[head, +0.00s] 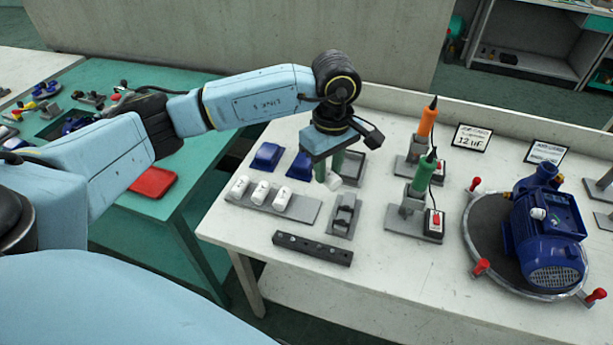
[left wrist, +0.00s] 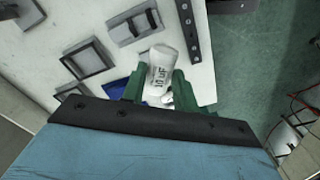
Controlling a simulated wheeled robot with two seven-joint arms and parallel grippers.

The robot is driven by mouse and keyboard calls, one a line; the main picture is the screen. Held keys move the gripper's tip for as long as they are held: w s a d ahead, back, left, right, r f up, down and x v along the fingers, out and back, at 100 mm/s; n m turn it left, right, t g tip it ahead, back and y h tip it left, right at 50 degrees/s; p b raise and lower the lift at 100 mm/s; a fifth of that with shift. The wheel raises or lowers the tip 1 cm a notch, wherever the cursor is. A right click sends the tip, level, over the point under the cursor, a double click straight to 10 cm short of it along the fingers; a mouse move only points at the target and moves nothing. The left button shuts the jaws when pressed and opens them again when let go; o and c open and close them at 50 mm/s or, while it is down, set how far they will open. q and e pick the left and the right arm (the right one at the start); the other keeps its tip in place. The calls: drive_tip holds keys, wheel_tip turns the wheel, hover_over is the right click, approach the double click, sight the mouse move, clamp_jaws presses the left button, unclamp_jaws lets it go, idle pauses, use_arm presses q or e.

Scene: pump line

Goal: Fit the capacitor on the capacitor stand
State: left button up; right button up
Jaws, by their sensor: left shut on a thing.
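My left gripper (head: 333,170) is shut on a white capacitor (head: 333,181), held above the table. In the left wrist view the capacitor (left wrist: 161,70) sits between the green fingers (left wrist: 160,88), with dark print that seems to read 10 uF. A grey stand with a cradle-like top (head: 345,212), which looks like the capacitor stand, is on the table just below and in front of the gripper. It shows in the left wrist view (left wrist: 135,27), apart from the held capacitor. My right gripper is not in view.
Three white capacitors (head: 261,192) lie on a grey plate (head: 304,212) to the left. A dark bar (head: 312,249) lies in front. Screwdriver-like tools in orange (head: 427,122) and green (head: 423,176) stand at right. A blue pump (head: 548,235) and a 12 uF sign (head: 471,138) are further right.

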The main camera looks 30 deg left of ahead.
use_arm(q)
drive_tip(key=a+f+n, duration=0.1)
drive_tip(key=n, duration=0.2)
drive_tip(key=w+f+n, duration=0.1)
drive_tip(key=n, duration=0.3)
drive_tip(key=a+f+n, duration=0.1)
drive_tip(key=n, duration=0.3)
drive_tip(key=shift+w+a+f, duration=0.3)
drive_tip(key=shift+a, duration=0.05)
drive_tip(key=a+f+n, duration=0.4)
drive_tip(key=n, duration=0.8)
drive_tip(key=n+b, duration=0.2)
drive_tip(key=b, duration=0.3)
hover_over(305, 208)
drive_tip(key=shift+f, duration=3.85)
